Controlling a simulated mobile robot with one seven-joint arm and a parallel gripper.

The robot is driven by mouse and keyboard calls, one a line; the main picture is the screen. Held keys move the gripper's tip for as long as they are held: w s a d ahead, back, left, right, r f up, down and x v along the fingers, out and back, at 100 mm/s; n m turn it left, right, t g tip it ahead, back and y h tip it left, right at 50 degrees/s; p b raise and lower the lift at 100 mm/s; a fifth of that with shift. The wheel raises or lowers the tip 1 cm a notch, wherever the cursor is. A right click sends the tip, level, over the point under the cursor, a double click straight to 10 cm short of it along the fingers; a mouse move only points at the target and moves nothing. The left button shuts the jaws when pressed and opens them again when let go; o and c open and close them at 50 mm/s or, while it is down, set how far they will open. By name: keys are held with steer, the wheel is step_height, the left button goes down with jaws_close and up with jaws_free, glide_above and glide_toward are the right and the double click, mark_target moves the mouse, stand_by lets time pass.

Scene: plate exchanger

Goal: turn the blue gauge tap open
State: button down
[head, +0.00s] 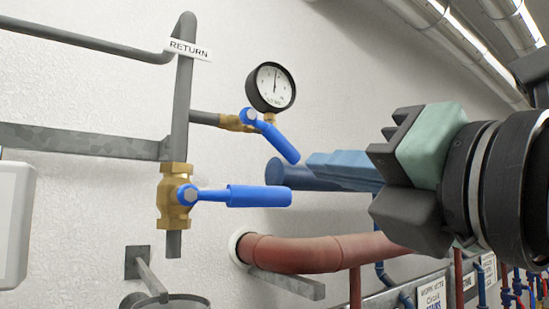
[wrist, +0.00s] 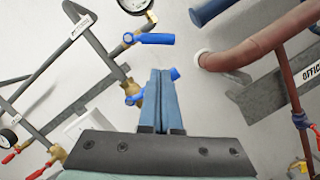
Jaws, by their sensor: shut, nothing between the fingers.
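The blue gauge tap handle (head: 284,142) slants down and right from a brass fitting below the round gauge (head: 270,88). In the wrist view the handle (wrist: 155,39) lies level, above my fingertips. My gripper (head: 312,162) is shut and empty, its blue fingers pointing left toward the wall. In the head view the tips appear just right of and below the handle's free end. A gap shows in both views, though depth is hard to judge. The wrist view shows my fingertips (wrist: 160,72) in front of the larger blue lever (wrist: 135,98), hiding its middle.
The larger blue lever (head: 258,196) points right from a brass valve on the RETURN pipe (head: 181,100). A dark blue pipe (head: 290,175) lies behind my fingertips. A thick red pipe (head: 300,254) runs below. The wall right of the gauge is clear.

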steer(key=p, duration=0.5)
glide_toward(287, 161)
steer(key=shift+n, duration=0.3)
steer(key=w+a, duration=0.2)
steer(key=w+a+r, duration=0.1)
steer(key=w+a, duration=0.1)
steer(key=shift+w+a, duration=0.2)
steer(key=shift+a, duration=0.1)
steer(key=shift+w+a, duration=0.25)
steer(key=shift+w, duration=0.3)
steer(key=shift+s+n, duration=0.3)
